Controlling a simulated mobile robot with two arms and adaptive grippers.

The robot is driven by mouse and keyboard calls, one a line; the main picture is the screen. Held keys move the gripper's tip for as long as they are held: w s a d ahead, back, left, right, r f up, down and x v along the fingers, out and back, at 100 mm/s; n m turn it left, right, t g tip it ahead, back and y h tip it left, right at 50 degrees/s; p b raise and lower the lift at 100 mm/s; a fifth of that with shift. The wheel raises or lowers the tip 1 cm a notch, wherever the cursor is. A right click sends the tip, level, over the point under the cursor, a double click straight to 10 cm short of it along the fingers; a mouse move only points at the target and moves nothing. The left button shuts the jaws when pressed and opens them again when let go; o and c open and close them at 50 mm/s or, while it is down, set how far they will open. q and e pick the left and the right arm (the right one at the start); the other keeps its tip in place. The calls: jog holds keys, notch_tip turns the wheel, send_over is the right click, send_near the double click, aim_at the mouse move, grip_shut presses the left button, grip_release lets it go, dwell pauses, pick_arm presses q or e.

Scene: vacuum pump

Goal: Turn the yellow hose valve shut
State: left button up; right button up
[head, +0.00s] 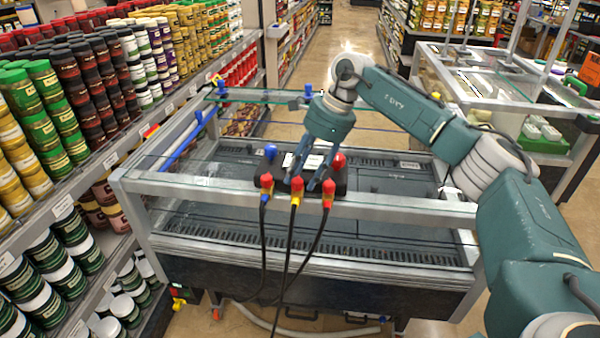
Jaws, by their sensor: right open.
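A dark manifold block (314,183) sits on the front rail of the glass-topped freezer in the head view. Three hoses hang from its front. The middle hose carries a yellow fitting (296,198) with a red top. My right gripper (308,180) is above the manifold, pointing down, with its fingers apart. The fingertips are just behind and beside the yellow fitting; I cannot tell whether they touch it. They partly hide the middle of the manifold. My left gripper is out of view.
A blue knob (270,153) and a red knob (338,160) flank the gripper. Red fittings stand left (266,181) and right (328,188) of the yellow one. The freezer (400,208) spans the middle. A stocked shelf (110,160) is close at left.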

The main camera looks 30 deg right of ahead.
jog(key=shift+w+a+f, duration=0.1)
jog(key=shift+a+f, duration=0.15)
jog(key=shift+f, duration=0.35)
jog(key=shift+r, duration=0.1)
grip_shut()
